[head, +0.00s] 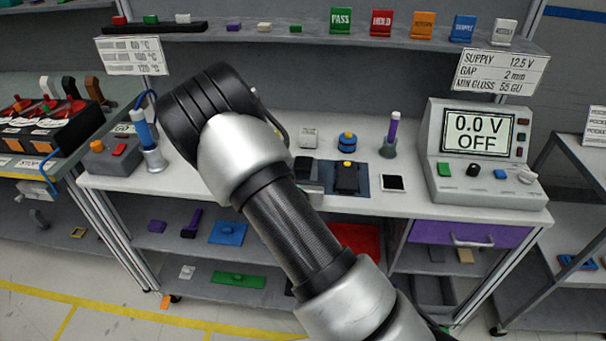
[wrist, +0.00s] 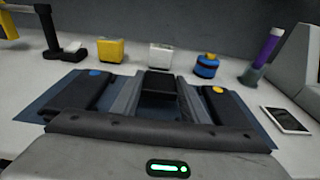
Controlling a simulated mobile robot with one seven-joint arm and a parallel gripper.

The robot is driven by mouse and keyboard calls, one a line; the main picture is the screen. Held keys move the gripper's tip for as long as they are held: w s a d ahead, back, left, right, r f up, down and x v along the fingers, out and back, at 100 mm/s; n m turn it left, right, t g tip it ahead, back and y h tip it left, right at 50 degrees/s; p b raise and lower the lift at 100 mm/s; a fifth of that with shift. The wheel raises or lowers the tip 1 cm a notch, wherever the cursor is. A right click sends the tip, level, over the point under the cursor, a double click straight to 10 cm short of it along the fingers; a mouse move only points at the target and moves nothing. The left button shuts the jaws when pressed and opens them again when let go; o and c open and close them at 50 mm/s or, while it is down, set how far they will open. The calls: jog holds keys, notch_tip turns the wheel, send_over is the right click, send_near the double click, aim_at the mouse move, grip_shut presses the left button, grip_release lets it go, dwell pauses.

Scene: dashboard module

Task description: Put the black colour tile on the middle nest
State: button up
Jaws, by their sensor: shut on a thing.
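In the wrist view my gripper (wrist: 158,92) has its two grey fingers closed about a small black block, which looks like the black colour tile (wrist: 158,82). The tile also shows in the head view (head: 303,166), just beyond the gripper. It is over or on the blue mat (wrist: 45,105), between a black piece with a blue dot (wrist: 82,90) and a black piece with a yellow dot (wrist: 222,104). Whether the tile touches anything below is hidden. The middle nest is not clearly visible; the gripper covers that area.
Behind the mat stand a yellow block (wrist: 110,50), a white block (wrist: 160,57) and a blue round piece (wrist: 207,66). A purple-topped stick (head: 393,130) stands behind at right. A dark-faced white plate (head: 393,183) lies right of the mat. A meter (head: 480,150) stands further right.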

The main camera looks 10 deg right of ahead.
jog(key=shift+f, duration=1.25)
jog(key=shift+f, duration=0.1)
jog(key=shift+f, duration=0.15)
jog(key=o, duration=1.1)
jog(key=shift+c, duration=0.2)
